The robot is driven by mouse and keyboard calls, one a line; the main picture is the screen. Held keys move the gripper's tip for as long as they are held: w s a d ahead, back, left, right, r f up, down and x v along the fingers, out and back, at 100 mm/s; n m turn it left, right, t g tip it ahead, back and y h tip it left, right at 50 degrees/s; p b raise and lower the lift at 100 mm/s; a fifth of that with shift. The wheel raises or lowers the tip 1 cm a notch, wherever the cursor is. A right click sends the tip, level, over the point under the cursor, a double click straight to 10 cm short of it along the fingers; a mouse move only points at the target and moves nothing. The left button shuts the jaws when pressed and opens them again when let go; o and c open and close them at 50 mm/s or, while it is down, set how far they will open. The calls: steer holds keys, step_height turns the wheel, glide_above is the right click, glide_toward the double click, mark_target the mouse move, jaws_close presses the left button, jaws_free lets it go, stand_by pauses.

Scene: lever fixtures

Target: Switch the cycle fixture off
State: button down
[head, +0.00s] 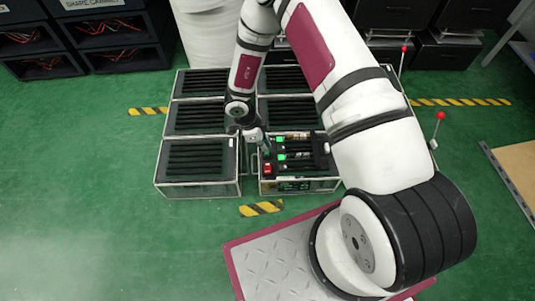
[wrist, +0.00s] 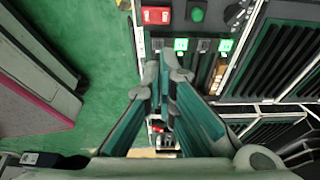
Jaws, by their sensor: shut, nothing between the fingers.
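The front fixture box (head: 322,182) has a dark panel with a red switch (head: 267,168) and green lit lamps (head: 281,157). In the wrist view the panel shows a red rocker switch (wrist: 157,15), a round green button (wrist: 197,14) and two lit green squares (wrist: 181,44). I cannot read any label that names the cycle fixture. My gripper (head: 264,149) is over the left part of this box. In the wrist view my gripper (wrist: 165,73) is shut and empty, its fingertips below the green squares in the picture. Contact with the panel cannot be told.
Other slatted boxes (head: 196,158) stand to the left and behind. Two levers with red balls (head: 440,115) rise at the right, partly behind my arm. Black racks (head: 90,40) stand at the back. Green floor (head: 80,190) is clear at the left.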

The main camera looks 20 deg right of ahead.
steer(key=b, duration=0.5)
glide_toward(270, 166)
steer(key=d+f, duration=0.1)
steer(key=f, duration=0.2)
steer(key=s+d+f, duration=0.1)
steer(key=shift+d+f, duration=0.35)
steer(key=shift+d, duration=0.05)
steer(key=shift+f+b, duration=0.5)
steer(key=shift+f, duration=0.2)
steer(key=shift+w+f, duration=0.15)
steer(key=shift+f, duration=0.2)
